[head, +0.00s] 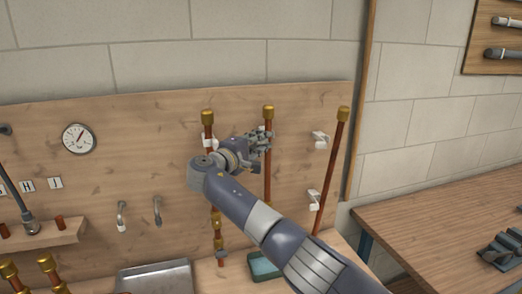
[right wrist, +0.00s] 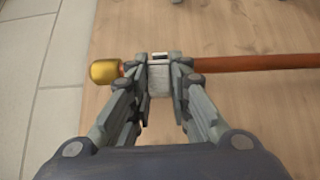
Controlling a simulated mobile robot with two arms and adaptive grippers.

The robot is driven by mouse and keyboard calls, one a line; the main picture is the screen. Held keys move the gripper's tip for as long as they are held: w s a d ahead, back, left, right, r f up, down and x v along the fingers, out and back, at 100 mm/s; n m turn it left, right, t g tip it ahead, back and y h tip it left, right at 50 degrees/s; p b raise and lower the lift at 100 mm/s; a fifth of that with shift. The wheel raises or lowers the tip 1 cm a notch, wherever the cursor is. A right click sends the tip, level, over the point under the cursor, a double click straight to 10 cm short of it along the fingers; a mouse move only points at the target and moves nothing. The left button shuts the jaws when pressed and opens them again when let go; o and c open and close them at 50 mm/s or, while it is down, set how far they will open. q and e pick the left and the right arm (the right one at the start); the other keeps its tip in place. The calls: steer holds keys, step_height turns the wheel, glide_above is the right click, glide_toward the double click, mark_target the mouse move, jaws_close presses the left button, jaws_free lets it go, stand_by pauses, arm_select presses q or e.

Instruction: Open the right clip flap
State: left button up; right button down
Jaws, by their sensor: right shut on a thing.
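My right gripper (head: 262,139) reaches the upper part of the middle copper pipe (head: 268,172), just below its brass cap (head: 268,111). In the right wrist view its fingers (right wrist: 160,72) are shut on a small pale clip flap (right wrist: 159,80) at the pipe. The fingers and flap hide most of the clip, so I cannot tell how far the flap is open. At the right copper pipe (head: 332,163), an upper white clip (head: 319,140) is clear of the pipe's left side, and a lower white clip (head: 314,199) is close beside it. My left gripper is not in view.
The left copper pipe (head: 208,131) stands behind my right wrist. A gauge (head: 79,139) and two hooks hang on the wooden board (head: 150,120). A grey tray (head: 154,279) and a teal tray (head: 263,267) lie below. A wooden table (head: 440,220) is at right.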

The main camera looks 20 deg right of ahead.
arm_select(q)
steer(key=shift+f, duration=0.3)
arm_select(e)
steer(key=c, duration=1.5)
jaws_free()
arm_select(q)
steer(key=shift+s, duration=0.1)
arm_select(e)
steer(key=v, duration=1.2)
steer(key=shift+w, duration=0.1)
steer(key=shift+f, duration=0.15)
